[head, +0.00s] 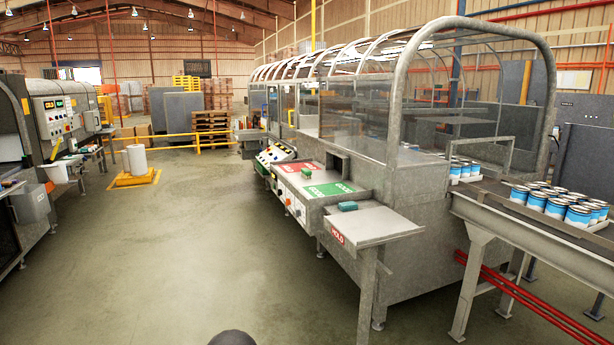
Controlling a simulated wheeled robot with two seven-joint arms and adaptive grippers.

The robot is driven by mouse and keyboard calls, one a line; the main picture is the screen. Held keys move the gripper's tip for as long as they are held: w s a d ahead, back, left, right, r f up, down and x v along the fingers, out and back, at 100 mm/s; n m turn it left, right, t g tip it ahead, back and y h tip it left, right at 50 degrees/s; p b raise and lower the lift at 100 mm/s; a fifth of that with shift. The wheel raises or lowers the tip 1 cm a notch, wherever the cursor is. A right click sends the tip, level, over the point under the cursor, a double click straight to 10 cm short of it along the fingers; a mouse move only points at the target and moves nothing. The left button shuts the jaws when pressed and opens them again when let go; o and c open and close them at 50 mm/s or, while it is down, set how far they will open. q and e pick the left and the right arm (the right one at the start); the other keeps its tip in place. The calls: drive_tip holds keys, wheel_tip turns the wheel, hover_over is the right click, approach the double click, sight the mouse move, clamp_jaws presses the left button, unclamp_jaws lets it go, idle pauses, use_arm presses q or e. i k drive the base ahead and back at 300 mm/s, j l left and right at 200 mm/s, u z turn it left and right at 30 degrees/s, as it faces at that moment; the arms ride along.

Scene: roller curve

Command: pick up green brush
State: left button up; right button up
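A small green block-shaped object (306,171) lies on the red zone of the sorting surface, near its border with the green zone. A second, teal-green block (347,206) lies at the back of the grey side table marked HOLD. Both are too small in the head view to tell which is a brush. Neither of my grippers is in view, and nothing is seen touching either object.
The sorting surface (330,188) has red and green zones and joins a metal machine with a clear arched cover (350,105). Blue-and-white cans (556,208) stand on a conveyor at right. The concrete floor (170,240) in front is clear. Another machine (60,112) stands at left.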

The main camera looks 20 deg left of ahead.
sight(306, 174)
drive_tip(key=u, duration=0.6)
drive_tip(key=i+j+u, duration=0.25)
drive_tip(key=i+u, duration=0.6)
drive_tip(key=i, duration=4.1)
drive_tip(key=i+j+z, duration=0.1)
drive_tip(key=i, duration=0.85)
drive_tip(key=i+j+z, duration=0.1)
drive_tip(key=i, duration=0.8)
drive_tip(key=i+j+z, duration=0.1)
drive_tip(key=z, duration=1.9)
drive_tip(key=i+j, duration=0.05)
drive_tip(key=j, duration=0.05)
